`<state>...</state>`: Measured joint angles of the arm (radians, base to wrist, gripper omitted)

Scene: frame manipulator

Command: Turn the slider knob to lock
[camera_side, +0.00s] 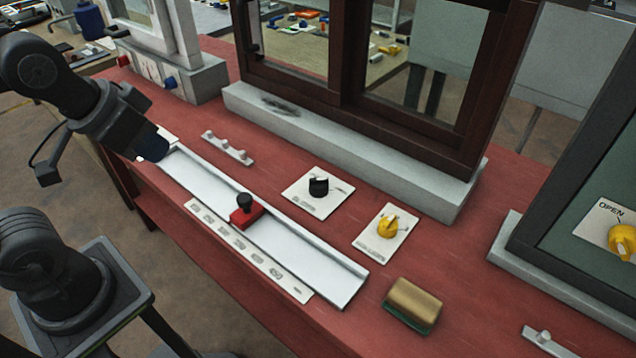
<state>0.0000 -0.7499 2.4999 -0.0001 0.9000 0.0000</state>
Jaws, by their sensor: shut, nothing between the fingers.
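The slider is a red block (247,216) with a black knob (246,201) standing upright on it, in a long white rail (310,256) about mid-length. A label strip (240,243) with small markings runs along its front side. A black rotary knob (319,187) on a white plate and a yellow rotary knob (388,227) on another plate lie behind the rail; their print is too small to read. My gripper (152,148) is at the rail's far left end, well apart from the slider. It is shut and empty; its fingertips are hard to make out.
A dark-framed window on a grey sill (300,140) stands behind the knobs. A gold-and-green block (412,303) lies right of the rail. A dark panel with a yellow knob (622,240) marked OPEN stands at right. The red table (440,260) has bare room between them.

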